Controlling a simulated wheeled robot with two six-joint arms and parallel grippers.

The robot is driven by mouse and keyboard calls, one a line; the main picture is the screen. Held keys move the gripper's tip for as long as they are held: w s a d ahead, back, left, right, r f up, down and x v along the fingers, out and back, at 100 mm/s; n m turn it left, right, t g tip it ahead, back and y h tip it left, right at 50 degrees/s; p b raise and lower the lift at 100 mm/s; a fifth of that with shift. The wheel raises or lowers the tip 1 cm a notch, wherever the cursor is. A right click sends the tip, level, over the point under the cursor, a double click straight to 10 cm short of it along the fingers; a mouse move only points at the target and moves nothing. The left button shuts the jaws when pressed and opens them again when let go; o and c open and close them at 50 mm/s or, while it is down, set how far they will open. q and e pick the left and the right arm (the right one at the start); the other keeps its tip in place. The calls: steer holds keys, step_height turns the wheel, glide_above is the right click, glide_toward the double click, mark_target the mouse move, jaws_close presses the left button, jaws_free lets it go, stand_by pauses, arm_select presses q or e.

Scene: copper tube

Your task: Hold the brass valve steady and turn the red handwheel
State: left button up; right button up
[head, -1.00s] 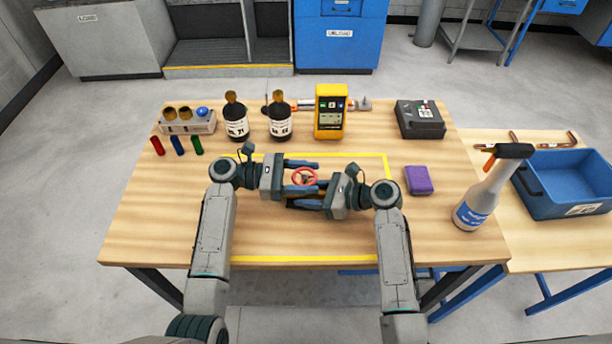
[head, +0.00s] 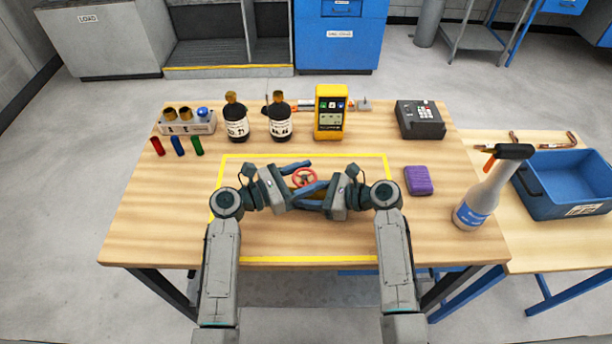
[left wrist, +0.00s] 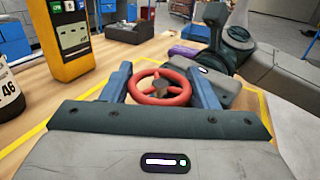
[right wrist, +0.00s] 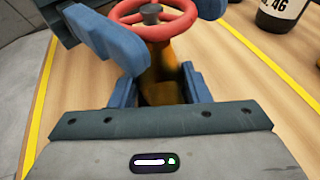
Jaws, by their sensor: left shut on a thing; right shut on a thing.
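The red handwheel (head: 304,178) sits on top of the brass valve, inside the yellow outline on the wooden table. My left gripper (head: 313,176) has its blue fingers on both sides of the wheel and is shut on it; the wheel also shows between them in the left wrist view (left wrist: 160,87). My right gripper (right wrist: 162,90) is shut on the brass valve (right wrist: 165,75) below the wheel, coming from the right. The valve looks upright. Most of it is hidden in the head view by my grippers.
A yellow meter (head: 330,112) and two dark bottles (head: 236,118) stand behind the outline. A purple block (head: 418,180) lies to the right, with a spray bottle (head: 480,195) and a blue bin (head: 568,190) beyond. The outlined area's front part is bare.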

arm_select(q)
steer(key=shift+f+n+t+y, duration=0.1)
steer(key=shift+n+t+y, duration=0.25)
steer(key=shift+t, duration=0.25)
steer(key=o, duration=1)
steer(key=shift+a, duration=0.1)
steer(key=v, duration=1.2)
